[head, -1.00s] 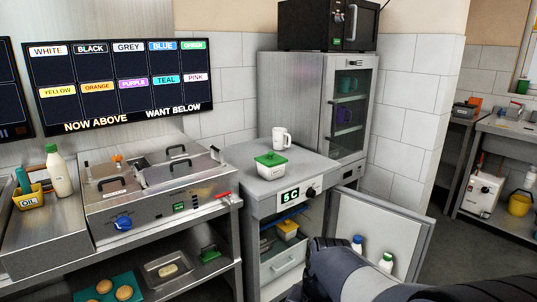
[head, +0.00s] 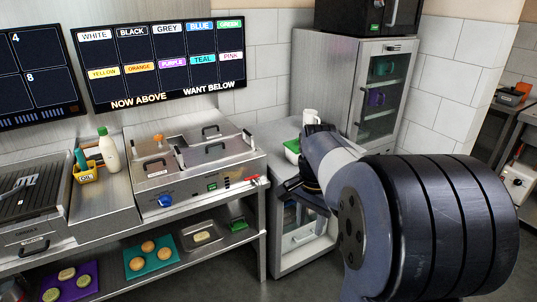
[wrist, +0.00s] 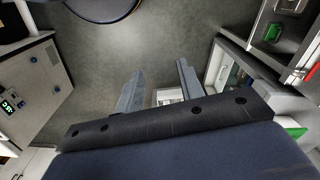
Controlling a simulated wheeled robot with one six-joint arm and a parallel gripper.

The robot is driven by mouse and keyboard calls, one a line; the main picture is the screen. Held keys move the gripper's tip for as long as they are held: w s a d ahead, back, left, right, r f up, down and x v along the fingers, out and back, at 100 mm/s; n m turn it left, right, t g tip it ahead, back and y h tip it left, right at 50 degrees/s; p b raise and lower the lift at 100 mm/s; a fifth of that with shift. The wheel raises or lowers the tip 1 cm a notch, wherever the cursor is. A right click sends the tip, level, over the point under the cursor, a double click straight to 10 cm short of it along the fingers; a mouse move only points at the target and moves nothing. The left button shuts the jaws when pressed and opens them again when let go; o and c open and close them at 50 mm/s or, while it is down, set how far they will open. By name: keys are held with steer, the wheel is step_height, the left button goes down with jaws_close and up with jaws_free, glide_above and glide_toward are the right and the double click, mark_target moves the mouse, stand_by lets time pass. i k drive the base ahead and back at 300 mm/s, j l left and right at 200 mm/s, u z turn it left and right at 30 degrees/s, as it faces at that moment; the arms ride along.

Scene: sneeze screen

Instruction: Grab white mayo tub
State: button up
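A white tub with a green lid (head: 292,150) stands on the steel counter top, partly hidden behind my arm in the head view. A green patch at the right edge of the wrist view (wrist: 295,133) may be its lid. I cannot read any label on it. My gripper (wrist: 160,69) is open, its two fingers apart, pointing down over the grey floor beside the counter. A pale object (wrist: 168,95) shows between the fingers near their bases, farther away; I cannot tell what it is. In the head view my arm hides most of the gripper.
A white mug (head: 310,116) stands behind the tub. The open fridge compartment (head: 303,220) lies under the counter; my arm covers its door area. The fryer unit (head: 200,165) is to the left. A glass-door cabinet (head: 385,85) stands behind. Open floor shows in the wrist view.

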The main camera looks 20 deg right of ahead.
mark_target(293, 158)
steer(key=i+l+u, duration=0.35)
steer(key=l, duration=0.25)
steer(key=i+l+u, duration=0.3)
steer(key=l, duration=0.45)
steer(key=i+l+u, duration=0.2)
steer(key=l, duration=0.2)
steer(key=i+l, duration=0.1)
steer(key=l, duration=0.2)
steer(key=i+l, duration=0.15)
steer(key=l, duration=0.2)
steer(key=i+l, duration=0.1)
steer(key=l, duration=0.2)
steer(key=i+l, duration=0.1)
steer(key=l, duration=0.25)
